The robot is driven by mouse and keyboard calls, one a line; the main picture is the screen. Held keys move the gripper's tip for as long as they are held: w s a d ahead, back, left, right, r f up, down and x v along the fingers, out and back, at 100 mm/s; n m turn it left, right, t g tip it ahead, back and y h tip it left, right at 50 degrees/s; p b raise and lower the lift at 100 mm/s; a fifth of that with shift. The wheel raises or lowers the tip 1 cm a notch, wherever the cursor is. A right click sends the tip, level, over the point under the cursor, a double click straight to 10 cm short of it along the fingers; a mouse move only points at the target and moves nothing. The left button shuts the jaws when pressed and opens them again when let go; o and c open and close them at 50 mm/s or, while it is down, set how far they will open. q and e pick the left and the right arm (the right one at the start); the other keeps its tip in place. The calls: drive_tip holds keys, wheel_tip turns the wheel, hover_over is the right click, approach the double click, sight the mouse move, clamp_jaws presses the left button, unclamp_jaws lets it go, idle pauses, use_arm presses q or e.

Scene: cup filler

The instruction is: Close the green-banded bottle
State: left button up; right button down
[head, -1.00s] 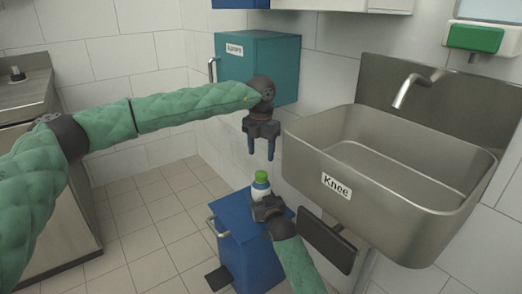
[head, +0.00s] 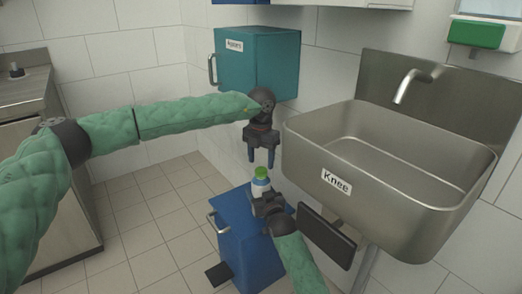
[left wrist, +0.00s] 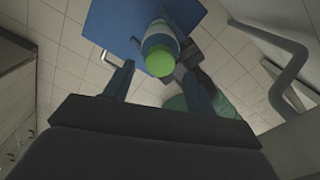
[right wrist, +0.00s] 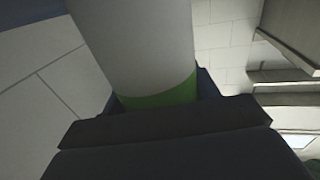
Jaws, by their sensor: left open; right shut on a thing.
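The bottle (head: 261,185) is white with a green top and is held upright above the blue bin. In the left wrist view its round green top (left wrist: 159,61) faces the camera, with a blue and white body behind it. In the right wrist view its white body (right wrist: 140,45) shows a green band (right wrist: 160,99) near my right gripper. My right gripper (head: 268,203) is shut around the bottle's body. My left gripper (head: 261,157) points down, open and empty, just above the green top and apart from it. Whether the top is a separate cap I cannot tell.
The blue bin (head: 240,235) with a handle stands on the tiled floor below the bottle. A steel sink (head: 390,190) labelled Knee is close on the right, with a dark knee panel (head: 326,236) beneath. A teal wall box (head: 265,65) labelled Aprons hangs behind my left gripper.

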sight(261, 169)
use_arm(q)
drive_tip(key=shift+f, duration=1.7)
drive_tip(key=c, duration=1)
drive_tip(key=shift+c, duration=0.2)
drive_tip(key=shift+m, duration=0.9)
drive_tip(key=o, duration=1.2)
drive_tip(key=shift+c, duration=0.2)
